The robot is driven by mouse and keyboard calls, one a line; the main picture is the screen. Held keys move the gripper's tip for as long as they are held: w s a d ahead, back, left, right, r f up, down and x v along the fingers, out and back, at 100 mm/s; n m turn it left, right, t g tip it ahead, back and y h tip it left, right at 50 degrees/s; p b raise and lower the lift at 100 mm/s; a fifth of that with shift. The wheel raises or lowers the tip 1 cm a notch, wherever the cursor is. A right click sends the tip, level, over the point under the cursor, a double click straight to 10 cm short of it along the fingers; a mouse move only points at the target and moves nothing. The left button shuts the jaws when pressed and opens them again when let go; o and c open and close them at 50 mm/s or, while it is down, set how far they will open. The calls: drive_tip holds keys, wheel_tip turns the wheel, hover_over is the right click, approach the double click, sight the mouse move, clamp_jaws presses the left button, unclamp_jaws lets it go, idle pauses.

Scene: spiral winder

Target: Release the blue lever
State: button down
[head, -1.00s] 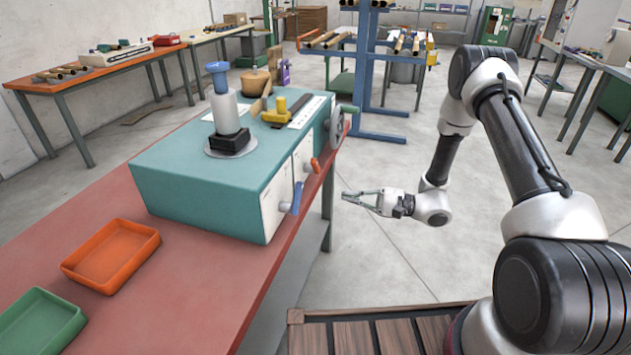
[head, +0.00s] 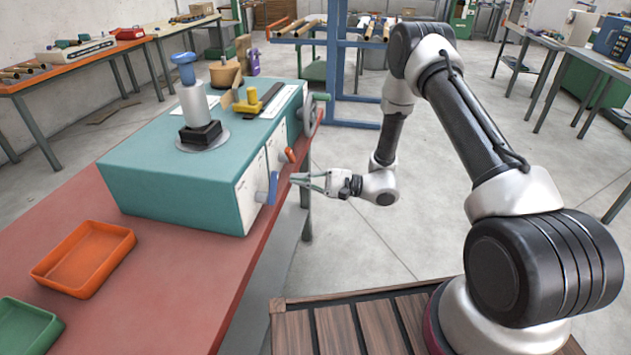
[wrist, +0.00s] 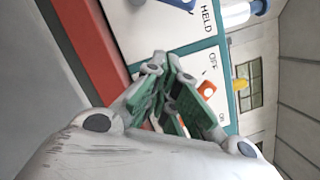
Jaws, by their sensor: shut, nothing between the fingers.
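The blue lever (head: 272,188) is on the front face of the teal winder box (head: 160,190), near its lower front corner, and hangs downward. A blue piece (wrist: 180,4) is cut off by the top edge of the wrist view, beside the word HELD. My gripper (head: 297,180) is just right of the blue lever in the head view, apart from it. Its green-padded fingers (wrist: 163,68) are shut and empty, over the white panel in the wrist view.
An orange lever (head: 290,155) sits just behind the blue one; it also shows beside the fingers in the wrist view (wrist: 207,88), near OFF. A grey handwheel (head: 308,117) is farther back. Orange (head: 85,258) and green (head: 25,327) trays lie on the red bench.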

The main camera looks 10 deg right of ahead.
sight(273, 188)
drive_tip(key=shift+s+a+r, duration=0.65)
drive_tip(key=shift+s+a, duration=0.05)
drive_tip(key=shift+a, duration=0.15)
drive_tip(key=shift+s+a+r, duration=0.65)
drive_tip(key=shift+s+a, duration=0.05)
drive_tip(key=shift+a, duration=0.15)
drive_tip(key=shift+r+n, duration=0.25)
drive_tip(key=shift+n, duration=0.65)
